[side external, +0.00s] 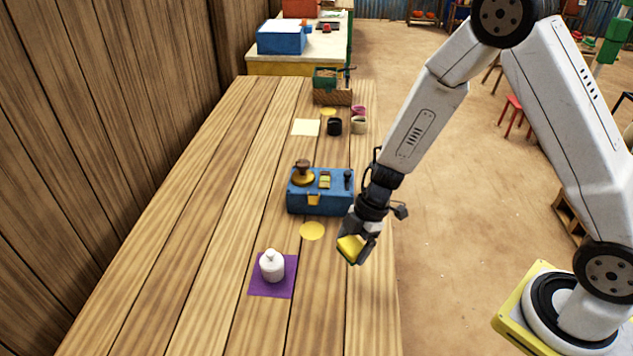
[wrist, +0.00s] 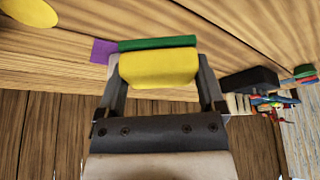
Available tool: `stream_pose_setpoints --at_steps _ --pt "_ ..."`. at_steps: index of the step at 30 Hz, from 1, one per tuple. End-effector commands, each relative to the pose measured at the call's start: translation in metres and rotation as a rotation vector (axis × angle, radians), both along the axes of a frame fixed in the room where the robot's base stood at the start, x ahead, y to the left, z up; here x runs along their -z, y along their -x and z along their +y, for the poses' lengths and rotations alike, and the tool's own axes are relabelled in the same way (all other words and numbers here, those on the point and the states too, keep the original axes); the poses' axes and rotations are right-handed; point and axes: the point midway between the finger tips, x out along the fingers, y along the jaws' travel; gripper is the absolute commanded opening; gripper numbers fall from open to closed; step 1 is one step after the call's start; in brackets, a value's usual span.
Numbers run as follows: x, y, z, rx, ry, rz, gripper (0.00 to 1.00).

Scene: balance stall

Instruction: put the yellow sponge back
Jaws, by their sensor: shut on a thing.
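The yellow sponge (side external: 349,249) is between the fingers of my gripper (side external: 357,243), held above the right side of the wooden table. In the wrist view the sponge (wrist: 158,70) fills the gap between both fingers, with a green layer along its far edge. My gripper is shut on it. In the side view the sponge is tilted, to the right of and a little nearer than a flat yellow disc (side external: 312,231). The disc also shows in the wrist view (wrist: 30,12), at the upper left.
A blue box (side external: 318,200) with small items on top stands beyond the disc. Cups, a pale sheet (side external: 306,127) and a crate (side external: 332,96) are farther back. The table's left side is clear.

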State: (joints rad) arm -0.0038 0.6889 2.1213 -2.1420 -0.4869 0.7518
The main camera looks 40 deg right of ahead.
Motion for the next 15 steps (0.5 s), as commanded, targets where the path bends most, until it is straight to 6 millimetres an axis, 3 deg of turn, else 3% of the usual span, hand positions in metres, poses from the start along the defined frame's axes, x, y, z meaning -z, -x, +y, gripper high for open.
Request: stream_pose_setpoints --at_steps 6,15 --pt "-0.002 0.03 0.006 -0.122 -0.01 -0.003 0.33" --pt "-0.002 0.037 0.007 -0.153 -0.014 -0.005 0.33"
